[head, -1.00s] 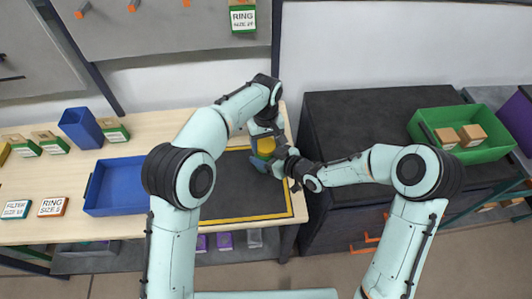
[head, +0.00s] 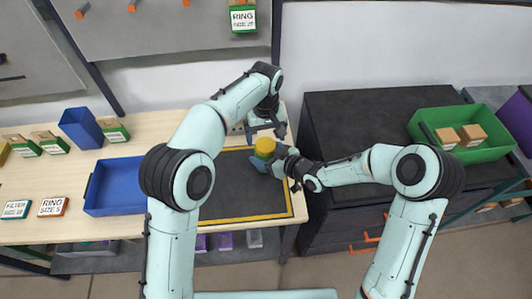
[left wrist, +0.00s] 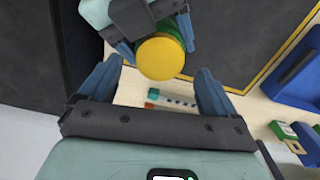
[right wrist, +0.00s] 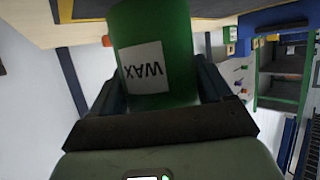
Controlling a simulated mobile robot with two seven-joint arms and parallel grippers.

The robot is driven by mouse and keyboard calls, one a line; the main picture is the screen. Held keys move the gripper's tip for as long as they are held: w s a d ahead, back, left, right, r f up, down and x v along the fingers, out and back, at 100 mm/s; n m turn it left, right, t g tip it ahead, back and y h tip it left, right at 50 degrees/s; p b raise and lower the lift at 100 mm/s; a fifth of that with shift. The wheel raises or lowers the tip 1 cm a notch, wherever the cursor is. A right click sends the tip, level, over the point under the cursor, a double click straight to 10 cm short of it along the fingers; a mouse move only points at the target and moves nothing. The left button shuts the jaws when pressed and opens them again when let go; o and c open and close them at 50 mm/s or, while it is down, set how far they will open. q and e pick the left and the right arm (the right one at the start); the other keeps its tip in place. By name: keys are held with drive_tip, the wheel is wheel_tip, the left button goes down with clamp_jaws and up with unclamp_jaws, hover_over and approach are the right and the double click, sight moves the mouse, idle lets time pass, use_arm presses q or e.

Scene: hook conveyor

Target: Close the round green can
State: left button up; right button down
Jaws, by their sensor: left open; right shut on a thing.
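The round green can (right wrist: 155,30) with a white WAX label is held between the fingers of my right gripper (right wrist: 158,88). A yellow round lid (left wrist: 160,57) covers its top in the left wrist view, with a little green beside it; whether it is fully seated I cannot tell. The lid also shows in the head view (head: 265,146). My left gripper (head: 266,134) is open and empty, just apart from the lid, on its far side in the head view. The can's lower part is hidden in the head view by my right gripper (head: 277,163).
The can is over the black mat (head: 230,185) with a yellow border on the wooden table (head: 140,140). A blue tray (head: 115,187) lies left of it. A dark cabinet (head: 370,120) with a green bin (head: 461,134) stands to the right. Small markers (left wrist: 170,98) lie on the table.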

sight(266, 144)
use_arm(q)
drive_tip(key=shift+r, duration=0.6)
drive_tip(key=shift+c, duration=0.4)
drive_tip(key=shift+r+n, duration=1.6)
drive_tip(key=shift+r, duration=0.15)
drive_tip(key=shift+f, duration=4.05)
